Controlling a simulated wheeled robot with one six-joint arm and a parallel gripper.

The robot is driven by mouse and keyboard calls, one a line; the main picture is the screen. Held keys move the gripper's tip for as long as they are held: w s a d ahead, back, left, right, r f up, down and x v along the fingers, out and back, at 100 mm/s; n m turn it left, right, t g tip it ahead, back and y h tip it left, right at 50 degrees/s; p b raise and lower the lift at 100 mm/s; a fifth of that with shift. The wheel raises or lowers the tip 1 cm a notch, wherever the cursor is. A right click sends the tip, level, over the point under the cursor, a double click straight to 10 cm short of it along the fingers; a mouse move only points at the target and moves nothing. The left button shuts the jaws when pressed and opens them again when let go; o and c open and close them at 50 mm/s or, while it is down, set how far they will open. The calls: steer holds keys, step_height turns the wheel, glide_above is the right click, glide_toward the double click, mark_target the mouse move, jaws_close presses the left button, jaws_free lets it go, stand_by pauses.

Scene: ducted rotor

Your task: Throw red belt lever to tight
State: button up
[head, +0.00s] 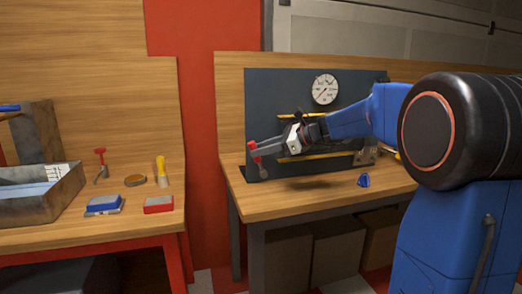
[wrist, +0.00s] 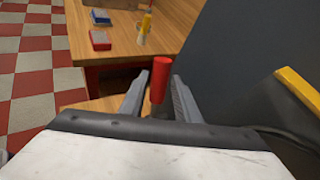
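The red belt lever's handle (wrist: 160,82) stands upright between the two fingers of my gripper (wrist: 158,95) in the wrist view. A gap shows between the handle and the left finger. The right finger is closer to it, and I cannot tell whether they touch. In the head view the red handle (head: 253,147) is at the left end of the dark panel (head: 262,95), with my gripper (head: 268,148) reaching to it from the right. The fingers are open around the handle. The lever's lower part is mostly hidden, and I see no tight marking.
A round gauge (head: 325,89) is on the panel, with yellow bars (head: 310,115) below it. A small blue piece (head: 363,180) lies on the bench. The left bench holds a metal tray (head: 45,195), a red block (head: 158,204) and a yellow-handled tool (head: 161,170). A gap separates the benches.

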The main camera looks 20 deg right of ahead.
jaws_close()
steer(key=shift+d+m+y, duration=0.3)
steer(key=shift+d+y, duration=0.25)
steer(key=shift+y, duration=0.05)
jaws_free()
steer(key=shift+d, duration=0.1)
steer(key=v, duration=1.7)
steer(key=shift+s, duration=0.2)
